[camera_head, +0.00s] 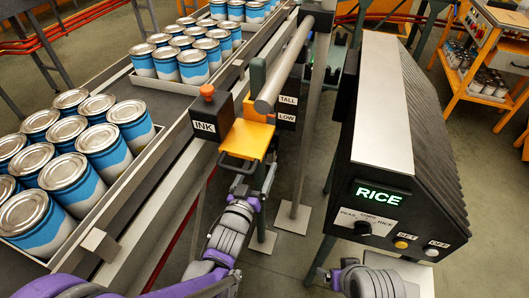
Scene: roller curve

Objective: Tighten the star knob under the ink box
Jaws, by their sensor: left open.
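The black ink box (211,115), with a white INK label and an orange-red knob (207,90) on top, stands beside the conveyor. No star knob can be made out under the box; that area is partly hidden by the yellow-orange bracket (249,138) and my left arm. My left gripper (238,163) is open, just below and right of the ink box, by the bracket's lower edge. I cannot tell whether it touches anything.
Trays of blue-and-white cans (103,152) sit on the conveyor at left. A metal rail (285,65) slants behind the bracket, beside TALL and LOW labels. A dark control cabinet (380,110) with a lit RICE display stands at right. An orange cart (485,60) is farther back.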

